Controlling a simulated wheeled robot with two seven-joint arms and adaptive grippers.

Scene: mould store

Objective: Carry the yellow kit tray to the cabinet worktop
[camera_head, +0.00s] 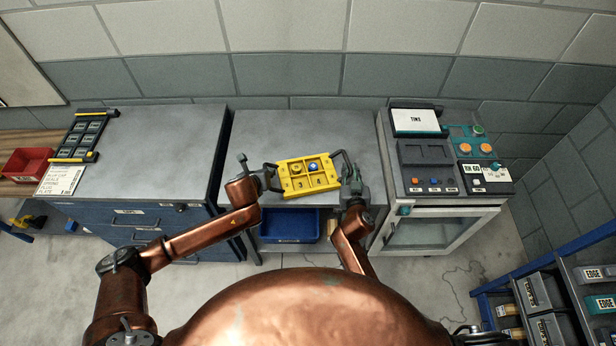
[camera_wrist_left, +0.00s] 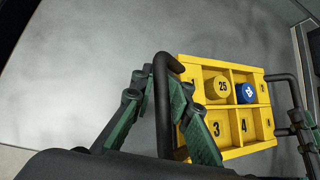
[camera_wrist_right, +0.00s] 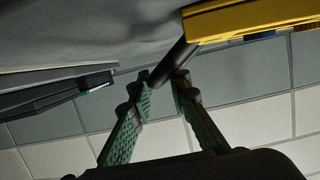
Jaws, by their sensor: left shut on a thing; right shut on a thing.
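The yellow kit tray (camera_head: 304,176) is at the grey middle worktop (camera_head: 262,130); I cannot tell whether it touches it. In the left wrist view, a yellow round piece (camera_wrist_left: 217,87) marked 25 and a blue one (camera_wrist_left: 246,93) occupy its upper compartments; those marked 3 and 4 look empty. My left gripper (camera_head: 264,176) is shut on the tray's left black handle (camera_wrist_left: 163,110). My right gripper (camera_head: 351,180) is shut on the right handle (camera_head: 343,160), also visible in the right wrist view (camera_wrist_right: 172,65). The grey-topped cabinet (camera_head: 165,140) with blue drawers stands left.
The cabinet top is mostly clear, with a black and yellow rack (camera_head: 84,135) and a label card (camera_head: 61,180) at its left end. A blue bin (camera_head: 289,226) sits under the middle worktop. A control unit (camera_head: 440,155) stands right. A blue shelf rack (camera_head: 545,275) is lower right.

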